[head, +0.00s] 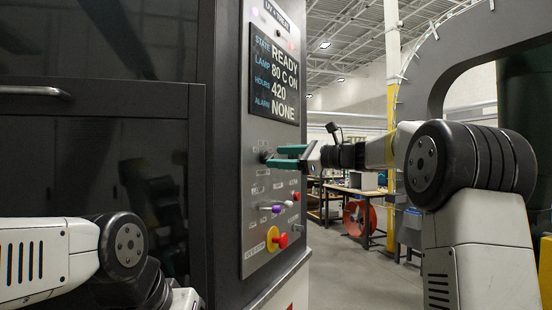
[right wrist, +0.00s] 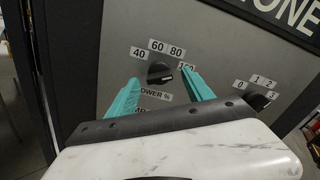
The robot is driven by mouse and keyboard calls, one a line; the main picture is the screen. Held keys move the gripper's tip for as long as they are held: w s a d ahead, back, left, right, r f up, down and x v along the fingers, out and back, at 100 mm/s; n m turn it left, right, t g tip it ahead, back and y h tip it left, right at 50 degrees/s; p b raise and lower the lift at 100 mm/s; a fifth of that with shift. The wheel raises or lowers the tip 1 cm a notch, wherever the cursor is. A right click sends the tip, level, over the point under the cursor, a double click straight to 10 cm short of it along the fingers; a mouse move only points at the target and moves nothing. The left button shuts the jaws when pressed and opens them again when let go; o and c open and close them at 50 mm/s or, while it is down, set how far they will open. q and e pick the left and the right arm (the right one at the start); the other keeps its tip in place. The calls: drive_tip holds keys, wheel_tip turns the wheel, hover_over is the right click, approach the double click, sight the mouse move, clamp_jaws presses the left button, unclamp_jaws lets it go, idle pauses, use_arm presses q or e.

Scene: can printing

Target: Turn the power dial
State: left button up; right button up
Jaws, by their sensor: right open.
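The power dial (right wrist: 158,72) is a black round knob on the grey control panel, with a "POWER %" label under it and 40, 60, 80 and a partly hidden 100 around it. A light mark shows on its right side. My right gripper (right wrist: 160,80) is open, with one teal finger on each side of the dial in the wrist view. Whether the fingers touch it cannot be told. In the head view the right gripper (head: 283,157) reaches the panel from the right and its fingertips are at the dial's row. My left arm shows at lower left; its gripper is out of view.
A second black knob (right wrist: 261,99), marked 0 to 3, sits right of the dial in the wrist view. The display (head: 275,74) reads READY. A red emergency button (head: 277,238) and a purple knob (head: 277,209) are lower on the panel. A dark cabinet stands left.

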drive_tip(key=shift+x, duration=1)
drive_tip(key=shift+s, duration=0.1)
clamp_jaws()
drive_tip(key=n, duration=0.3)
drive_tip(key=shift+n, duration=0.4)
drive_tip(key=shift+f+n, duration=0.1)
drive_tip(key=shift+n, duration=1.9)
